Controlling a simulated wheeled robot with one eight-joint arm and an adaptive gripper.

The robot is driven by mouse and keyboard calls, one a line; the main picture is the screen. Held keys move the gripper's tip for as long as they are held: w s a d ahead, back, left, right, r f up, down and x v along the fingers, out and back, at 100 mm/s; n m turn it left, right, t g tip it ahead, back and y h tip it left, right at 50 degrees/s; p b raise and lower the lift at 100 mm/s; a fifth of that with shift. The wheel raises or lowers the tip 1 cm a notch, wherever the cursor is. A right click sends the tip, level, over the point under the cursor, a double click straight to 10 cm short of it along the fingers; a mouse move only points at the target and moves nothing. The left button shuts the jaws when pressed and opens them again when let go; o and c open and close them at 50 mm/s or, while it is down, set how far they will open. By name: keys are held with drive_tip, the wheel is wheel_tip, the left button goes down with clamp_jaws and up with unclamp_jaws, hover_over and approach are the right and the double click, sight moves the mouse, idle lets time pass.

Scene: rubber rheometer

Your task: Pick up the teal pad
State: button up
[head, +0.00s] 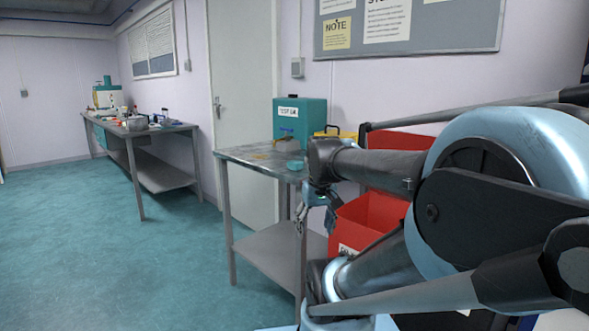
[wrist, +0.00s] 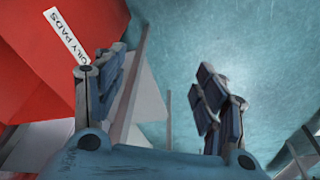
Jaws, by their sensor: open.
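A small teal piece (head: 295,164), which looks like the teal pad, lies on the near metal table (head: 245,154) close to its right end, just left of my arm. It is small, and my arm may hide part of it. My gripper (wrist: 158,85) is open and empty in the wrist view, its two fingers well apart. In the head view my gripper (head: 301,214) hangs beside the table's right end, below the tabletop. The teal pad does not show in the wrist view.
A red bin (head: 366,222) stands right of the table; in the wrist view the red bin (wrist: 35,60) carries an "OILY PADS" label. A teal box (head: 300,118) stands at the table's back. A second bench (head: 140,128) stands far left. Open floor (head: 100,240) lies left.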

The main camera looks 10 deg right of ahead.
drive_tip(key=w+r+n, duration=0.3)
drive_tip(key=w+r, duration=1.3)
drive_tip(key=w, duration=0.1)
drive_tip(key=n+y, duration=0.2)
drive_tip(key=n, duration=0.1)
approach(296, 161)
drive_tip(key=x, duration=1)
drive_tip(key=shift+s, duration=0.3)
drive_tip(key=c, duration=1)
